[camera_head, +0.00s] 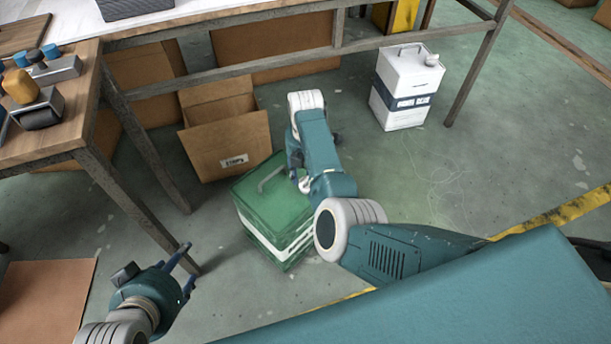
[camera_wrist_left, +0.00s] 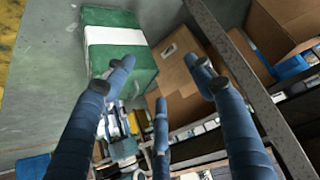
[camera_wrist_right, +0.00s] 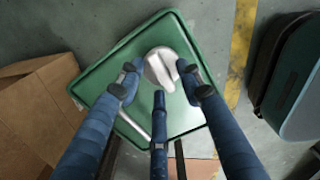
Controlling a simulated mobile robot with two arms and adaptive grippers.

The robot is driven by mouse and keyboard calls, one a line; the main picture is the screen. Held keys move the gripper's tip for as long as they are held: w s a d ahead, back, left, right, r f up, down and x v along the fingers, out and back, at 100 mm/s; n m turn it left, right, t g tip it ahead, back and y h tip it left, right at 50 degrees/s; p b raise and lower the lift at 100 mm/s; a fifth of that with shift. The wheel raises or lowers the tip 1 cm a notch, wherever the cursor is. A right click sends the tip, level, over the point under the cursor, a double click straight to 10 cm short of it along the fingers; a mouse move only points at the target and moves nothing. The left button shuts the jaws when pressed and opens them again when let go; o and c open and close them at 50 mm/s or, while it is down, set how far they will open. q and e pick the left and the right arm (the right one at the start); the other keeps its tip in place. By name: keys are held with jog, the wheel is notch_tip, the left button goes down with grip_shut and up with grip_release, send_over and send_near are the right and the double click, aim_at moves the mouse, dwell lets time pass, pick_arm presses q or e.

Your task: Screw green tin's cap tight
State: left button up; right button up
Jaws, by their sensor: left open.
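The green tin (camera_head: 268,208), with a white band and a handle on top, stands on the floor. Its pale cap (camera_wrist_right: 162,68) shows in the right wrist view near one edge of the tin's top. My right gripper (camera_wrist_right: 158,82) is over the cap, its fingertips close on either side; whether they touch it I cannot tell. In the head view my right gripper (camera_head: 299,172) hides the cap. My left gripper (camera_head: 188,268) is open and empty, left of the tin and apart from it. The tin also shows in the left wrist view (camera_wrist_left: 125,62), beyond my left fingers.
An open cardboard box (camera_head: 225,145) stands right behind the tin. A white can (camera_head: 408,85) stands further right under the table. The floor right of the tin is free.

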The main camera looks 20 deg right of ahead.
grip_shut()
